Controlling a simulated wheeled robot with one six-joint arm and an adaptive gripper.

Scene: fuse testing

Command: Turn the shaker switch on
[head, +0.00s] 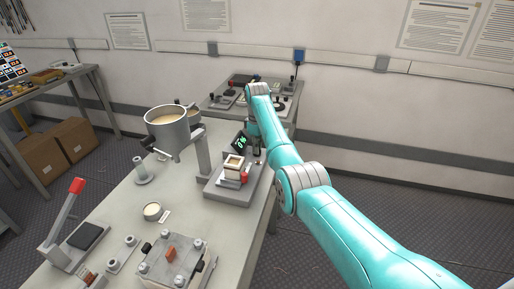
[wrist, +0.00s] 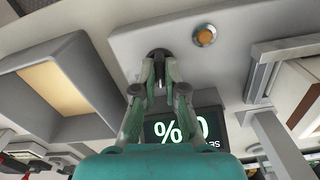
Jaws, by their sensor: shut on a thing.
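My gripper (wrist: 160,64) points at a pale grey panel (wrist: 140,38) in the wrist view. Its two fingers are closed together around a small dark switch (wrist: 158,53) on that panel, and the fingertips hide part of it. An orange round button or lamp (wrist: 204,36) sits on the panel to the right of the fingers. A black display (wrist: 208,128) with pale green characters is partly hidden behind the gripper. In the head view, the display (head: 240,141) stands beside the grey shaker stand (head: 203,158); my arm covers most of the gripper there.
A round hopper (head: 166,131) of pale powder is left of the stand. A small box (head: 234,166) sits on the grey base (head: 222,191). A lever press (head: 67,215), a small cup (head: 152,211) and a clamped plate (head: 172,262) occupy the near bench. Another table (head: 216,102) stands behind.

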